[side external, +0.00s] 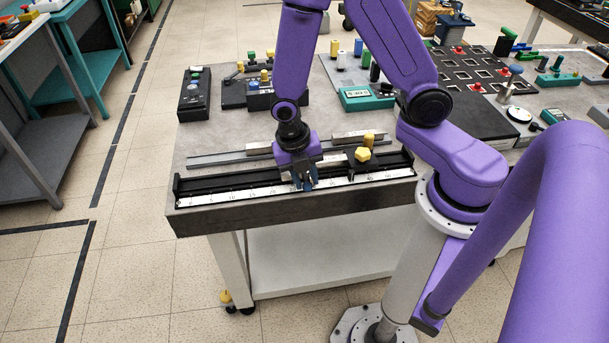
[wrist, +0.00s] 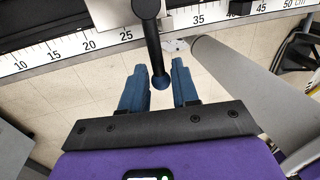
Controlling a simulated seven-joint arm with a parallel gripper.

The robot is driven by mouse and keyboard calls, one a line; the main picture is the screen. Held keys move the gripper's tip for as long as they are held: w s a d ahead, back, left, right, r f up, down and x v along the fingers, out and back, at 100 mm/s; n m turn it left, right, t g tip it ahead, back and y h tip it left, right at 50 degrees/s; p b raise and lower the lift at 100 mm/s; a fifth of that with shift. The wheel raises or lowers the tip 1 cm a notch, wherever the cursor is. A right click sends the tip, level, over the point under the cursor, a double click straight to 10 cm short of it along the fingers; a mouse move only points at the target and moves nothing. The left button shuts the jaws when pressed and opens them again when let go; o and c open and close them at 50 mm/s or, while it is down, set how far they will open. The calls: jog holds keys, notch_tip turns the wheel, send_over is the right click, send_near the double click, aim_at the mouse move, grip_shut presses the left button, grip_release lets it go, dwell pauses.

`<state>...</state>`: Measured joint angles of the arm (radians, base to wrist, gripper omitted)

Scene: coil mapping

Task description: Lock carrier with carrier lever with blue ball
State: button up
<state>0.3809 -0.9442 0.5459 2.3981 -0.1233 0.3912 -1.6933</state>
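My gripper (wrist: 158,88) is open, with one blue finger on each side of the ball and a visible gap on both sides. The carrier (wrist: 110,12) is a pale block at the scale, partly cut off by the top edge. In the side view my gripper (side external: 306,184) points down at the front of the rail, and it hides the lever and ball there.
A long black rail with a white ruler scale (side external: 235,194) runs along the table's front edge. A yellow knob (side external: 363,154) stands just right of my gripper. A grey bar (side external: 220,158) lies behind the rail.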

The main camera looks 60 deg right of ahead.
jog(key=shift+o, duration=1.1)
notch_tip(320, 180, up, 17)
jog(key=w+a, duration=0.2)
jog(key=shift+w+a, duration=0.2)
jog(key=s+d+m+t+y, duration=0.1)
jog(key=s+d+m+y, duration=0.1)
jog(key=s+m, duration=1.2)
jog(key=s, duration=0.3)
jog(key=shift+d+m+t, duration=0.3)
jog(key=shift+d+t, duration=0.1)
